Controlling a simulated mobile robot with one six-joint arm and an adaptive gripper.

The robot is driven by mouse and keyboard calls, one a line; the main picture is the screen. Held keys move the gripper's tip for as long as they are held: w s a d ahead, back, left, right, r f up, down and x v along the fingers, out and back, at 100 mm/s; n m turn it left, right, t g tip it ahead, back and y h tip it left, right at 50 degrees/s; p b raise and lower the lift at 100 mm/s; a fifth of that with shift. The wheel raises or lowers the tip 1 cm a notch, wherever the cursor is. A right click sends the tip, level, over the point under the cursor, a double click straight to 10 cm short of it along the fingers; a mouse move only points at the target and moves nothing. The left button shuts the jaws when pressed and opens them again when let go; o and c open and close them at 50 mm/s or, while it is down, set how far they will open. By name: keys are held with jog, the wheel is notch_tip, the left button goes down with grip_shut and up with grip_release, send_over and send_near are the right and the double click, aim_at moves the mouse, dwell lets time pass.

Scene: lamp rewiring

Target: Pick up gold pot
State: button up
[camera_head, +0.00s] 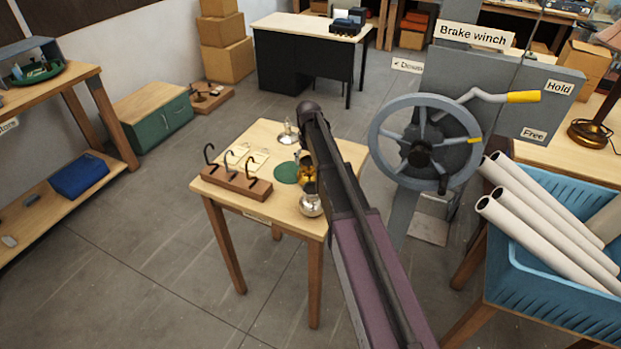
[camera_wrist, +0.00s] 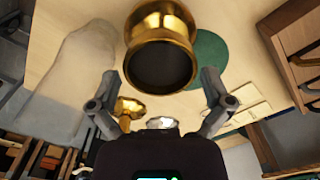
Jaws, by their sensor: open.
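The gold pot (camera_head: 308,173) stands on the small wooden table (camera_head: 262,133), partly hidden by my arm in the head view. In the wrist view the gold pot (camera_wrist: 160,25) is large at the top centre, with its dark round mouth facing the camera. My gripper (camera_wrist: 160,78) is open, with one finger on each side below the pot. The pot's mouth lies between and just beyond the fingertips; I cannot tell whether they touch it. My gripper is hidden behind my arm in the head view.
A silver pot (camera_head: 311,205), a green disc (camera_head: 286,172) and a hook rack (camera_head: 236,184) share the tabletop. Another silver item (camera_head: 288,135) stands at the back. The brake winch wheel (camera_head: 424,142) and a blue crate (camera_head: 550,300) with pale tubes stand to the right.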

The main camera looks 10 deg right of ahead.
aim_at(309, 164)
jog(key=shift+f+b, duration=1.35)
jog(key=shift+f, duration=0.25)
jog(key=c, duration=1)
jog(key=shift+r+p, duration=0.25)
jog(key=shift+p, duration=0.05)
notch_tip(309, 164, up, 10)
jog(key=p, duration=0.9)
jog(key=shift+f, duration=0.2)
